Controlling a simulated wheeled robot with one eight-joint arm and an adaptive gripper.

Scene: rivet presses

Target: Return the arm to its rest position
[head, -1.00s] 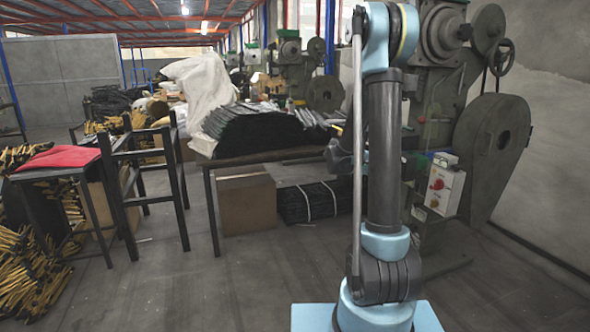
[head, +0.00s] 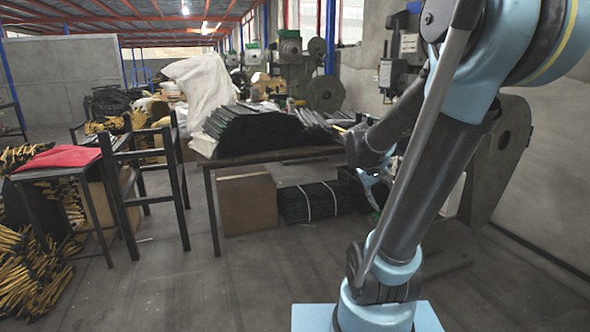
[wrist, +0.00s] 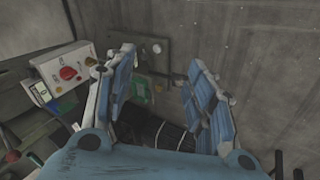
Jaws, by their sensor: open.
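My arm, blue and dark grey, rises from its blue base plate at the lower right of the head view and leans to the right. My gripper shows in the wrist view (wrist: 162,98) with its two blue-padded fingers spread apart and nothing between them. In the head view the gripper (head: 373,185) hangs low beside the arm, right of the table's end, partly hidden by the arm links.
A table (head: 255,157) with dark stacked strips stands left of my arm. A green rivet press (head: 497,150) stands behind the arm. A control box (wrist: 66,75) with a red knob shows in the wrist view. A black chair frame (head: 145,180) stands left.

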